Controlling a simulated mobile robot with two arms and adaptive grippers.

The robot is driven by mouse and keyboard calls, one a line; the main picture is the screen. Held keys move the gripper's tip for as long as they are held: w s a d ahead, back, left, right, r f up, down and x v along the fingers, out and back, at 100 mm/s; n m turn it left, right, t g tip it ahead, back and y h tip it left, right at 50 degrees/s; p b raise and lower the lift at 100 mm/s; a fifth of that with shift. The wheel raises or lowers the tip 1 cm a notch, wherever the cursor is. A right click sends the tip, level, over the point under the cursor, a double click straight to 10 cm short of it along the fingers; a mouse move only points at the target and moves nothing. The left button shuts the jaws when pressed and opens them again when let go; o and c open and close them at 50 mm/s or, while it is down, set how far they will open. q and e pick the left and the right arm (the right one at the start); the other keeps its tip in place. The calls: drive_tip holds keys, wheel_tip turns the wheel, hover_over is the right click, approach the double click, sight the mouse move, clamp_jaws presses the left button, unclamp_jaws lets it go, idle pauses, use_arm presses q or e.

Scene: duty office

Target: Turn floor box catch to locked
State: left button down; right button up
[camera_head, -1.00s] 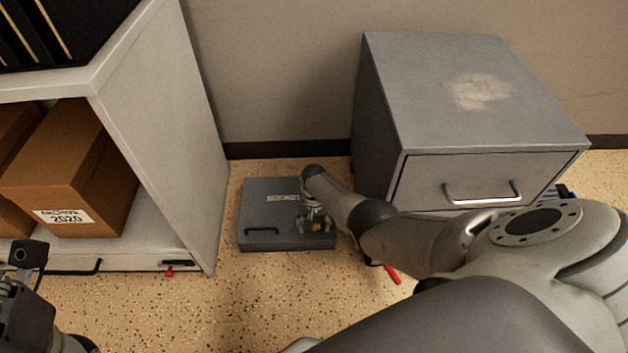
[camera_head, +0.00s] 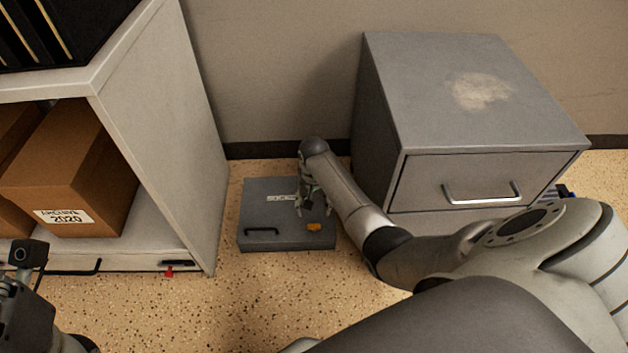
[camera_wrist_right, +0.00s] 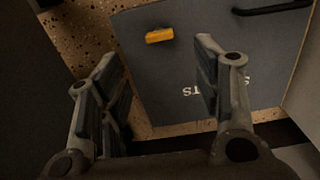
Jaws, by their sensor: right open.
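The floor box (camera_head: 275,242) is a flat grey box on the floor between the shelf unit and the grey cabinet. Its orange catch (camera_head: 314,226) sits at the front right of the lid, and a dark handle (camera_head: 262,232) at the front left. In the right wrist view the catch (camera_wrist_right: 159,35) lies flat, apart from the fingers. My right gripper (camera_head: 313,210) is open and empty above the lid, behind the catch; its fingers (camera_wrist_right: 160,88) show spread in the wrist view. My left gripper (camera_head: 30,290) is partly in view at the lower left, its fingers not clear.
A grey drawer cabinet (camera_head: 470,110) stands right of the box. A shelf unit (camera_head: 165,120) with a cardboard archive box (camera_head: 70,180) stands to the left. Speckled floor (camera_head: 200,310) in front of the box is clear.

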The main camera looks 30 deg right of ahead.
drive_tip(key=shift+r, duration=0.85)
